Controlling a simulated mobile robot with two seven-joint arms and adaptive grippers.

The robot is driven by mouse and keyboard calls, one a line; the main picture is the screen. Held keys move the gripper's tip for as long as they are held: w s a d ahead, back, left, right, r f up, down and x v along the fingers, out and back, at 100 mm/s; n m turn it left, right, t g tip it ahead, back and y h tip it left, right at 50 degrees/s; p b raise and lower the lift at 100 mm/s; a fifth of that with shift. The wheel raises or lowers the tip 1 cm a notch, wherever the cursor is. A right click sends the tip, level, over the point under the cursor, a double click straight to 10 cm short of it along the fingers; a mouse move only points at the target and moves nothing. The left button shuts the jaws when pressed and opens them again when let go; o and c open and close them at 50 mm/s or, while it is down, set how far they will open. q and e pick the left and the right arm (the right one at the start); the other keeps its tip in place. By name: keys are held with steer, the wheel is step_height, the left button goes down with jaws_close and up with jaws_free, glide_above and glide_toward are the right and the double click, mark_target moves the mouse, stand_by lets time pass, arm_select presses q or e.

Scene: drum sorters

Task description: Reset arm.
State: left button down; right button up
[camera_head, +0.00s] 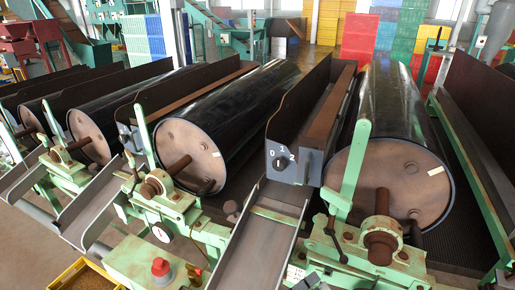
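Neither of my grippers shows clearly in the head view. A small dark grey shape (308,284) is cut off at the bottom edge, right of the middle, and I cannot tell what it is. A dark rotary knob (281,163) sits on a grey control box (294,166) marked 0, 1 and 2, between the two nearest drums. Its exact setting is too small to read. Nothing is seen touching the knob or the box.
Large black drums with brownish end faces (388,184) (190,155) lie in green-framed machines. A metal chute (262,240) slopes down between them. A red button (161,267) sits on a green panel. A yellow crate (84,275) stands bottom left. Colored crates (359,38) are stacked behind.

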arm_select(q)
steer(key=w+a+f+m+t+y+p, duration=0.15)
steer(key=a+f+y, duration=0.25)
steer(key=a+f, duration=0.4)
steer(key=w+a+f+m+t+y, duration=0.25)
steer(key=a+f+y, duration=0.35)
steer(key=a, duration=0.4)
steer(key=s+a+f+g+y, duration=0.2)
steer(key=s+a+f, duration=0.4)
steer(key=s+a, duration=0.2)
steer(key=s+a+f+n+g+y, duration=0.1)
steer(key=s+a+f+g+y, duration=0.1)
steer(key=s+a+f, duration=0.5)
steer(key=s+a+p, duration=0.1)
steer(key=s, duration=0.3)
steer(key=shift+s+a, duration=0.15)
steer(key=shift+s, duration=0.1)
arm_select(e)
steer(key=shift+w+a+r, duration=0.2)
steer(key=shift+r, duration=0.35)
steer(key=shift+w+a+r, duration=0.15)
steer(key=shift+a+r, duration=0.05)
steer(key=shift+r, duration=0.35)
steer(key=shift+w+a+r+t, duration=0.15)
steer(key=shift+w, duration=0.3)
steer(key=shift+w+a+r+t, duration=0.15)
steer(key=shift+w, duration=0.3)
